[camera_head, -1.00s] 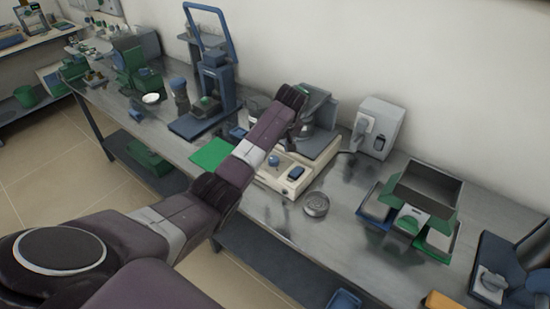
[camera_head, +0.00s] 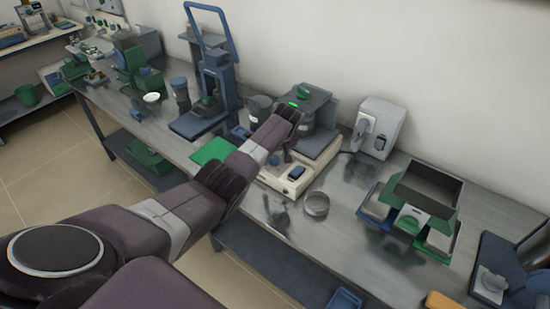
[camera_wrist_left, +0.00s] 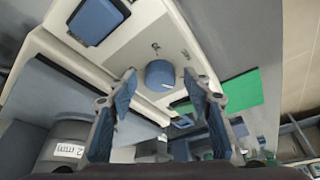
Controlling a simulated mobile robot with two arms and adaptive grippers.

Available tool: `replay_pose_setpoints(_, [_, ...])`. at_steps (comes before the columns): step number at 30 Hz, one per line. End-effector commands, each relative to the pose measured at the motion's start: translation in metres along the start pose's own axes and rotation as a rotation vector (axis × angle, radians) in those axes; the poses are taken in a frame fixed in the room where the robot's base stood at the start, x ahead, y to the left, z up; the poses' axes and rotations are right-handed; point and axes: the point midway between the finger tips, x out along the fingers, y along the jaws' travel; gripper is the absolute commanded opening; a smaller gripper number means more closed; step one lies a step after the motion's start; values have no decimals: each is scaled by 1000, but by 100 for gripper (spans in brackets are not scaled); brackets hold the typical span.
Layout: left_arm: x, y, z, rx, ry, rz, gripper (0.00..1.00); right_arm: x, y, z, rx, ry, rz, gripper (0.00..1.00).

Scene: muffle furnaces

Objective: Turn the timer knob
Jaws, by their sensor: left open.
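The timer knob (camera_wrist_left: 160,76) is a round blue knob on the cream panel of a bench device (camera_head: 271,180). It shows clearly in the left wrist view, a little beyond and between the fingertips. I cannot tell whether the fingertips reach down around the knob. My right gripper is not in view.
A dark blue rocker switch (camera_head: 296,172) is on the same panel. A round metal dish (camera_head: 316,206) stands in front, and a green mat (camera_head: 212,150) lies to the left. A tall blue press (camera_head: 212,85) and a grey-white box (camera_head: 380,127) stand nearby.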

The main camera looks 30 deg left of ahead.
Motion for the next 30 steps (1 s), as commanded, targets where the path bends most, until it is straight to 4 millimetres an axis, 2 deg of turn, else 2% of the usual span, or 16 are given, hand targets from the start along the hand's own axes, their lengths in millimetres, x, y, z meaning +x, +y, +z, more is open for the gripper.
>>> replay_pose_setpoints(6, [0,0,0,0,0,0,44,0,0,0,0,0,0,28])
replay_pose_setpoints(17, [0,0,0,0,0,0,4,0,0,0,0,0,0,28])
replay_pose_setpoints(23, [-1,0,0,12,0,5,4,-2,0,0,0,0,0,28])
replay_pose_setpoints(30, [-2,-2,-1,97,-1,40,4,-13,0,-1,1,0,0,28])
